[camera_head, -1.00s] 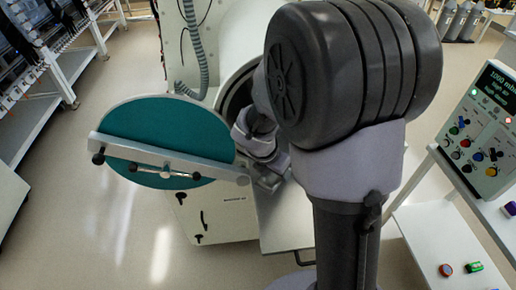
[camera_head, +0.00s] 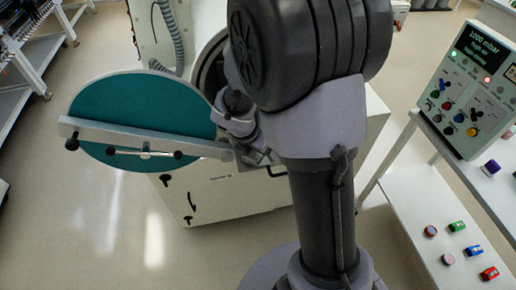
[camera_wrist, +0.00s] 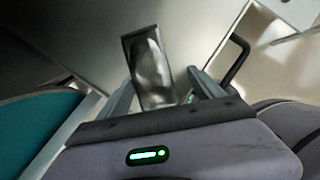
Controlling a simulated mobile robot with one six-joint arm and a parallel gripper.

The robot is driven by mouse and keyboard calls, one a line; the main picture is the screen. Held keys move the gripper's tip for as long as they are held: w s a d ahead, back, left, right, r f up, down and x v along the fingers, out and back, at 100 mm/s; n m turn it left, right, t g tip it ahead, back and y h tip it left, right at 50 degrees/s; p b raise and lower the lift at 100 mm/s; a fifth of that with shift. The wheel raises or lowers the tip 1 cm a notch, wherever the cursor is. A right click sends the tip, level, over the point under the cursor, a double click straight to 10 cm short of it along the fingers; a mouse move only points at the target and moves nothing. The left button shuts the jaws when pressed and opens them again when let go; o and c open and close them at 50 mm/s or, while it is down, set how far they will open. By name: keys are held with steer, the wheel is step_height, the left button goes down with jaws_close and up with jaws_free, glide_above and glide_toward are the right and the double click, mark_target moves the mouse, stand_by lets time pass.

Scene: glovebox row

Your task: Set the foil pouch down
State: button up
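The foil pouch (camera_wrist: 152,68), a shiny dark-grey flat packet with a dark upper edge, shows in the wrist view between the fingers of my gripper (camera_wrist: 160,76). The left finger is close against the pouch's left edge. A gap shows between the pouch and the right finger, so the fingers look open around it. A plain grey surface (camera_wrist: 75,45) lies behind the pouch; I cannot tell whether they touch. In the head view my gripper (camera_head: 258,155) is partly hidden at the round port opening, and I cannot make out the pouch there.
The round teal door (camera_head: 140,105) with its white bar stands open left of my wrist. The white glovebox cabinet (camera_head: 225,190) is below. A control panel (camera_head: 473,90) reading 1000 mbar and a shelf (camera_head: 415,225) with small coloured items are at right. Floor is clear at lower left.

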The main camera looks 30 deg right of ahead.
steer(key=shift+r, duration=0.3)
steer(key=s+a+r+m+p, duration=0.2)
steer(key=a+r+m+p, duration=0.1)
steer(key=r, duration=0.4)
steer(key=s+a+r+m+p, duration=0.2)
steer(key=s+r+m+p, duration=0.1)
steer(key=r, duration=0.5)
steer(key=s+a+r+m+t+y, duration=0.1)
steer(key=s+a+r+m+y, duration=0.2)
steer(key=m, duration=0.8)
steer(key=s+a+r+m+t+y, duration=0.2)
steer(key=s+a+r+m, duration=0.4)
steer(key=s+m, duration=0.3)
steer(key=shift+s+a+m+t+y+b, duration=0.3)
steer(key=shift+a+m+y, duration=0.15)
steer(key=shift+m, duration=0.65)
